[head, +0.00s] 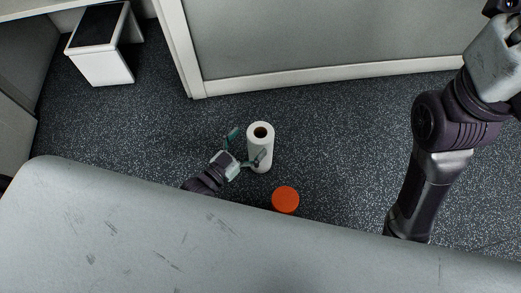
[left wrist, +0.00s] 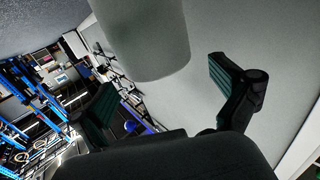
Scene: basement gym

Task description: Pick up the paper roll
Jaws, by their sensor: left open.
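The paper roll (head: 260,147) is white with a dark core hole and stands upright on the dark speckled floor. In the left wrist view it is the large pale cylinder (left wrist: 145,42) at the top, its end showing between and beyond the fingers. My left gripper (head: 247,146) is open at the left side of the roll, one finger to the left of it and the other in front of its lower part. In the left wrist view the fingers (left wrist: 162,88) are wide apart with nothing gripped. Contact cannot be told. My right arm shows at the right, but its gripper is out of sight.
An orange round-topped object (head: 285,200) stands close by, in front and to the right of the roll. A white stool with a dark top (head: 98,72) is at the upper left. A grey wall panel (head: 320,40) closes the back. Floor right of the roll is clear.

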